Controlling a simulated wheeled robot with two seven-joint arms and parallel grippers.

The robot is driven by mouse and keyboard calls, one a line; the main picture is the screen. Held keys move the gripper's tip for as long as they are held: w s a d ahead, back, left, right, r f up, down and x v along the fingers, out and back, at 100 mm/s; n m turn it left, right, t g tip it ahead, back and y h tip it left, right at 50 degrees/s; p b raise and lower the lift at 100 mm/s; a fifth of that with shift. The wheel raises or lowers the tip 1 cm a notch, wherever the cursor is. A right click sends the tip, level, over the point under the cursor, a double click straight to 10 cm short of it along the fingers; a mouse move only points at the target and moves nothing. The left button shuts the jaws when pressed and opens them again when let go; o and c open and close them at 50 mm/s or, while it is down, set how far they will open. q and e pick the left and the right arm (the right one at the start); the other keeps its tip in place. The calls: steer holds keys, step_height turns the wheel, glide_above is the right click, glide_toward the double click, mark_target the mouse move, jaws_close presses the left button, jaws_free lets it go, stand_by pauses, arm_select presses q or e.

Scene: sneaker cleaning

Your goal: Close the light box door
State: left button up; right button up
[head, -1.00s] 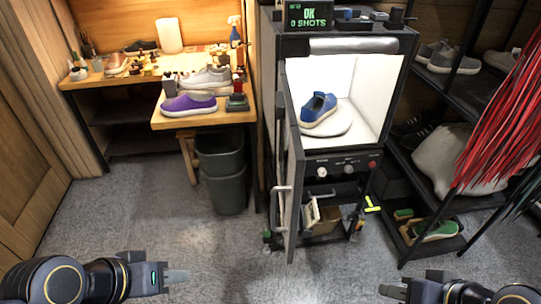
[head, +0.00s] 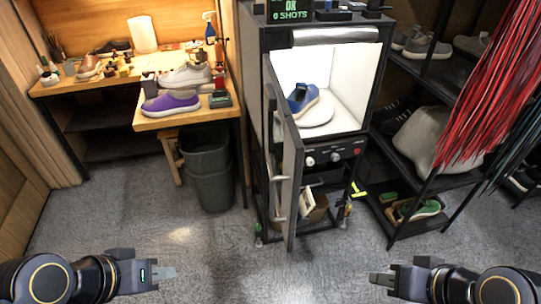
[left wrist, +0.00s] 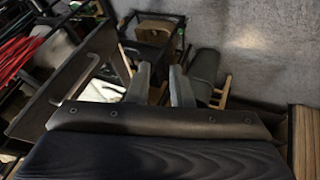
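The light box (head: 262,38) is a dark cabinet with a bright white interior. Its door (head: 291,165) is swung open on the left side, its edge toward me, with a metal handle (head: 280,205) on its outer face. A blue sneaker (head: 302,100) sits inside on a white round platform (head: 318,117). My left gripper (head: 166,272) is at lower left, apart from the door; its fingers stand apart and empty in the left wrist view (left wrist: 160,85). A dark panel with a bar handle (left wrist: 75,80) shows there too. My right gripper (head: 376,279) is at lower right, touching nothing; its finger gap is unclear.
A wooden workbench (head: 150,120) with a purple shoe (head: 171,103) and a dark bin (head: 212,188) stand left. A shoe rack (head: 425,80) and hanging red strands (head: 490,95) stand right. The grey floor (head: 225,245) between my grippers and the box is clear.

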arm_select(q)
steer(key=w+r+m, duration=0.1)
steer(key=w+m, duration=0.1)
steer(key=w+r+m+g, duration=0.1)
steer(key=r+m, duration=0.1)
steer(key=shift+w+d+r, duration=0.2)
steer(key=shift+w+r, duration=0.1)
steer(key=shift+w, duration=0.05)
jaws_close()
steer(key=w+d+r+m+g+p, duration=0.1)
steer(key=w+d+r+m+g, duration=0.15)
steer(key=w+d+m, duration=0.4)
steer(key=w+d+r+m+g+p, duration=0.1)
steer(key=w+d+r+m+g, duration=0.15)
steer(key=w+m, duration=0.65)
steer(key=d+f+p, duration=0.1)
steer(key=d+f, duration=0.7)
steer(key=f, duration=0.1)
steer(key=shift+f, duration=0.1)
